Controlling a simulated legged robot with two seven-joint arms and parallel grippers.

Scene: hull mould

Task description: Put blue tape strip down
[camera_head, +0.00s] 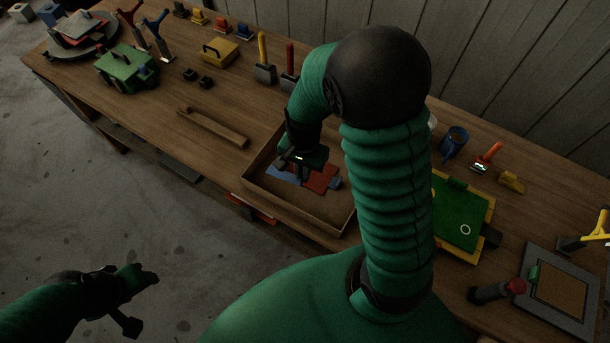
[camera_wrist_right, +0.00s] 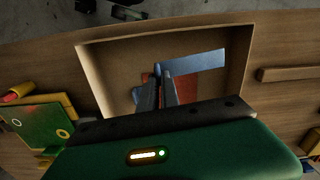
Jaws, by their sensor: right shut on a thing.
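The blue tape strip (camera_wrist_right: 198,62) is a flat pale-blue band inside a shallow brown tray (camera_head: 298,211). In the head view the strip (camera_head: 284,173) shows left of a red piece (camera_head: 322,177). My right gripper (camera_head: 301,168) reaches down into the tray. In the wrist view its fingers (camera_wrist_right: 160,75) are shut on the strip's left end, and the strip sticks out to the right. Whether the strip touches the tray floor is unclear. The red piece (camera_wrist_right: 153,90) lies partly hidden behind the fingers. My left gripper (camera_head: 142,298) is open and empty, over the floor left of the bench.
A wooden bar (camera_head: 213,127) lies left of the tray. A green board on a yellow base (camera_head: 458,215) and a grey frame (camera_head: 560,295) are at the right. Hand tools and a blue mug (camera_head: 453,142) stand along the back. Bare bench lies between the bar and tray.

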